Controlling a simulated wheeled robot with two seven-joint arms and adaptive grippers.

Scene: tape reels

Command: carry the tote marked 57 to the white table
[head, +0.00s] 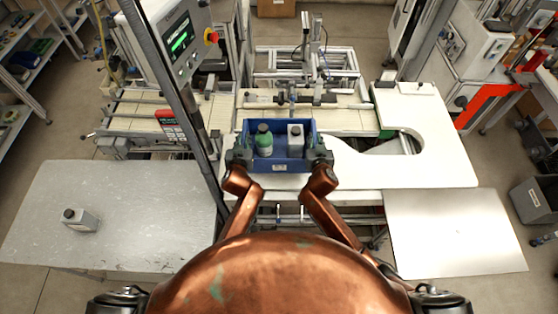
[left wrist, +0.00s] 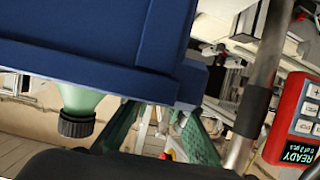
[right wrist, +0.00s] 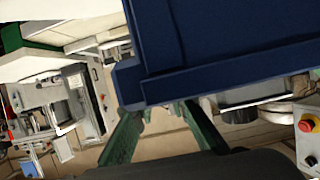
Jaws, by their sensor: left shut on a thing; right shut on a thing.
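A blue tote (head: 300,168) is in the middle of the head view, between my two grippers. Its small white front label is too small to read. A green bottle (head: 264,145) and a light grey bottle (head: 295,146) stand in it. My left gripper (head: 240,157) is shut on its left end and my right gripper (head: 321,157) on its right end. The tote's blue wall fills much of the left wrist view (left wrist: 90,45) and right wrist view (right wrist: 230,50). The white table (head: 445,150) with a rounded cutout reaches right from the tote. I cannot tell whether the tote touches a surface.
A conveyor (head: 345,121) with a metal frame runs behind the tote. A post with a screen (head: 175,40) stands close left. A bare light panel (head: 455,235) lies at front right.

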